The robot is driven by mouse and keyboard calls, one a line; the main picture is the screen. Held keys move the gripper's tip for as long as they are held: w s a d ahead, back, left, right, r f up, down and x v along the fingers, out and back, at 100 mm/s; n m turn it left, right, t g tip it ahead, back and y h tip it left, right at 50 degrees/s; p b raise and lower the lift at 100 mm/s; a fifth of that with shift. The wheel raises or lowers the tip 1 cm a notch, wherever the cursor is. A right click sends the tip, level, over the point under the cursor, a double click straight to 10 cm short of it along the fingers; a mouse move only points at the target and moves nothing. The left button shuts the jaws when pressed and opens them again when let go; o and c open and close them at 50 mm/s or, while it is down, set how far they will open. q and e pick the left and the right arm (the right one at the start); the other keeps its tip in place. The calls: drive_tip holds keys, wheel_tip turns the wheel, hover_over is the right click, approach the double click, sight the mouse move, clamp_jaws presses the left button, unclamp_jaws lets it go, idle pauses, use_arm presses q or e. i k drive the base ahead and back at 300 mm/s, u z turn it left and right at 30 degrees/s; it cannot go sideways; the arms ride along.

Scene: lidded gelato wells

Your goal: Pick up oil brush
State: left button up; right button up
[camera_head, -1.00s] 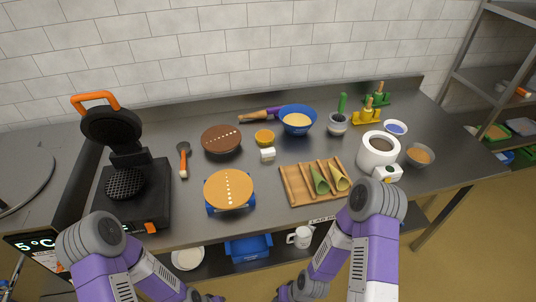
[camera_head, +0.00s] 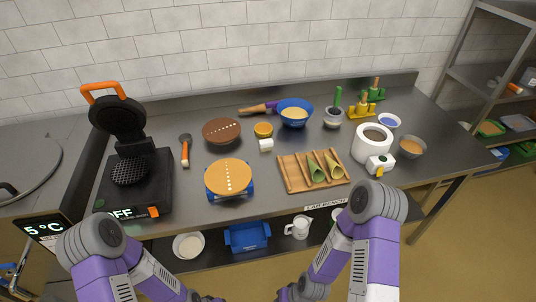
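The oil brush (camera_head: 185,151) lies on the steel bench, just right of the black waffle iron. Neither gripper's fingers can be made out at the bottom edge of the view.
The open waffle iron (camera_head: 134,183) stands left of the brush. A wooden cone tray (camera_head: 291,174) lies farther right. The bench in front of the brush is clear.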

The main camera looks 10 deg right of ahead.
sight(266, 145)
drive_tip(key=k, duration=0.3)
drive_tip(key=z, duration=1.5)
drive_tip(key=i, duration=1.2)
drive_tip(key=u, duration=1.1)
